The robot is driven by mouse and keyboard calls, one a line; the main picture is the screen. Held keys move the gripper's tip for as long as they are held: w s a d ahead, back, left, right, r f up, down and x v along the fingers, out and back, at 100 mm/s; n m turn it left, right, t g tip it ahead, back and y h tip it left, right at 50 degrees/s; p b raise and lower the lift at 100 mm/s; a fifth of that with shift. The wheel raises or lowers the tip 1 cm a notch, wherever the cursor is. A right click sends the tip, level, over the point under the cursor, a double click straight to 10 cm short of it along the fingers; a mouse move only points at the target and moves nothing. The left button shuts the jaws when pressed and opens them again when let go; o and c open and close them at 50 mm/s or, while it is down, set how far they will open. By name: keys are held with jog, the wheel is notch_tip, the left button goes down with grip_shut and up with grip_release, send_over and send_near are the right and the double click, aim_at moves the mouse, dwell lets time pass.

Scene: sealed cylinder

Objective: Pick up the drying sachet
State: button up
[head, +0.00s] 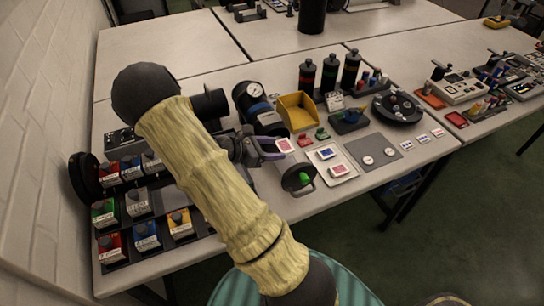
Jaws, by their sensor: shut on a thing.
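My gripper (273,150) reaches from the left over the front middle of the table in the head view. Its jaws are shut on a small, flat, pink-and-white packet (286,145), which looks like the drying sachet. The packet sticks out to the right of the fingertips and appears to be above the table, but its exact height is hard to tell. A white tray (345,178) to the right holds a blue-and-white packet (327,153) and a red-and-white packet (339,170). The gripper's inner finger faces are too small to see clearly.
A black round holder with a green piece (304,178) stands just below the gripper. A yellow bin (297,112) and a pressure gauge (254,91) stand behind. A grey mat (366,143) lies right. Boxes with knobs (145,236) fill the left.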

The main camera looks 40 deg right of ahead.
notch_tip(320, 180, up, 5)
jog(key=shift+f, duration=0.1)
jog(key=shift+a+f, duration=0.1)
jog(key=shift+a, duration=0.05)
dwell(0.6)
